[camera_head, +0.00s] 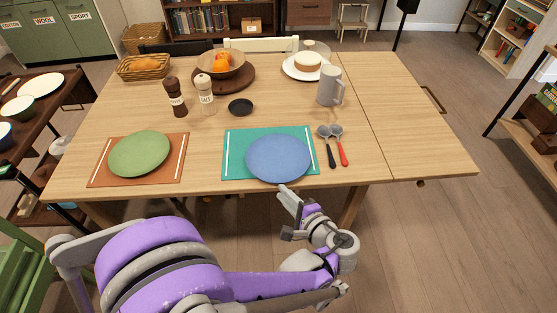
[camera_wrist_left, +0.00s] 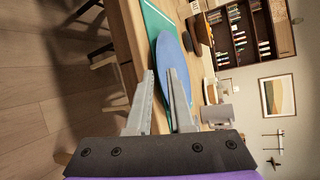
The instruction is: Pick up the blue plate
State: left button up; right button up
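The blue plate (camera_head: 278,158) lies on a teal placemat (camera_head: 234,142) at the front edge of the wooden table, its near rim reaching the mat's front edge. It also shows in the left wrist view (camera_wrist_left: 171,55), just past the fingertips. My left gripper (camera_head: 284,189) is at the plate's near rim, in front of the table edge. In the left wrist view its two fingers (camera_wrist_left: 161,74) stand apart, with the right one overlapping the plate in the picture. I cannot tell whether they touch the rim. My right gripper is not in view.
Two spoons (camera_head: 331,145) lie right of the plate. A green plate (camera_head: 140,154) sits on a brown placemat to the left. A grey mug (camera_head: 329,87), salt and pepper mills (camera_head: 205,95) and a small black dish (camera_head: 240,106) stand behind. The right table end (camera_head: 420,140) is clear.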

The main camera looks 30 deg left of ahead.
aim_at(266, 180)
pick_arm(q)
jog(key=x, duration=0.5)
jog(key=b+x, duration=0.1)
jog(key=x, duration=0.1)
jog(key=shift+s+a+f, duration=0.15)
jog(key=shift+a, duration=0.35)
jog(key=shift+c, duration=0.2)
grip_shut()
dwell(0.8)
